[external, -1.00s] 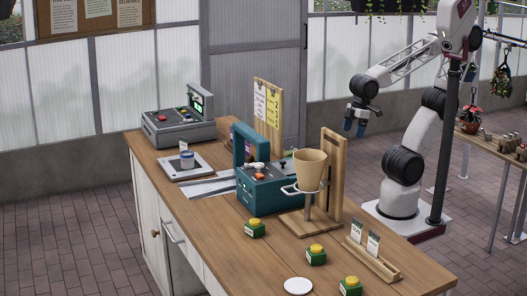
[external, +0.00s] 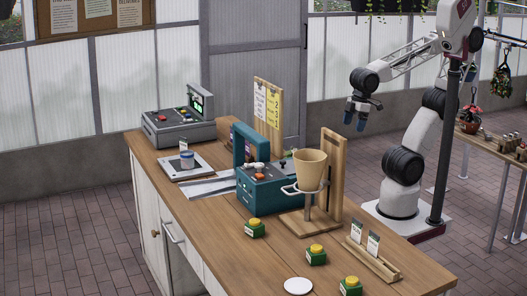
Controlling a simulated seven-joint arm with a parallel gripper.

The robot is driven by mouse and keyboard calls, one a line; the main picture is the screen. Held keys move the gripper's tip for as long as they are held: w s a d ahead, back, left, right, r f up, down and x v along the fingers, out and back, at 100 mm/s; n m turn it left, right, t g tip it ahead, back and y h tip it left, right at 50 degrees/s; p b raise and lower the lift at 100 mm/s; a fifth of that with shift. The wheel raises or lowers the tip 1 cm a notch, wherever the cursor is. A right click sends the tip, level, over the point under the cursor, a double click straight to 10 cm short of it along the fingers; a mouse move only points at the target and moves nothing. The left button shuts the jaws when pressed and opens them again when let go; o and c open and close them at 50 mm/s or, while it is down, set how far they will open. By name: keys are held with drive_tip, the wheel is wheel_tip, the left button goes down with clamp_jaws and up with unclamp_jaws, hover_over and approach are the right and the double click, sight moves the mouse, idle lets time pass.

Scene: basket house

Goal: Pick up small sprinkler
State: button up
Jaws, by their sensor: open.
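My gripper (external: 355,120) hangs in the air behind the wooden counter, to the right of the wooden stand. Its two blue fingers are apart with nothing between them. No object is plainly recognisable as a small sprinkler. Three small green items with yellow tops are on the counter: one left of the stand (external: 255,228), one in front of it (external: 316,255) and one near the front edge (external: 350,286). They are too small to identify surely. My gripper is well away from all three.
The counter (external: 200,222) carries a tan pot (external: 310,170) in a ring on a wooden stand (external: 334,180), a teal machine (external: 268,190), a grey register (external: 178,130), a scale (external: 184,168), a white disc (external: 298,286) and a wooden card holder (external: 372,262). A dark post (external: 445,150) stands before my arm.

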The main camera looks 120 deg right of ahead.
drive_tip(key=w+v, duration=0.2)
drive_tip(key=v, duration=0.6)
drive_tip(key=w+a+r+n, duration=0.2)
drive_tip(key=w+a, duration=0.3)
drive_tip(key=w, duration=0.3)
drive_tip(key=w+a+r+n, duration=0.3)
drive_tip(key=w+a, duration=0.2)
drive_tip(key=w, duration=0.3)
drive_tip(key=w+a+r+n+g, duration=0.1)
drive_tip(key=w+a+r+n, duration=0.1)
drive_tip(key=w+a, duration=0.3)
drive_tip(key=shift+w+r+n+y, duration=0.15)
drive_tip(key=shift+w+n+y, duration=0.2)
drive_tip(key=shift+w, duration=1.45)
drive_tip(key=w+a+f+n, duration=0.1)
drive_tip(key=w+a+n, duration=0.3)
drive_tip(key=w+a, duration=0.7)
drive_tip(key=n+g, duration=0.2)
drive_tip(key=n, duration=0.2)
hover_over(318, 247)
wheel_tip(318, 247, down, 29)
drive_tip(key=shift+f, duration=0.25)
drive_tip(key=shift+f, duration=1.3)
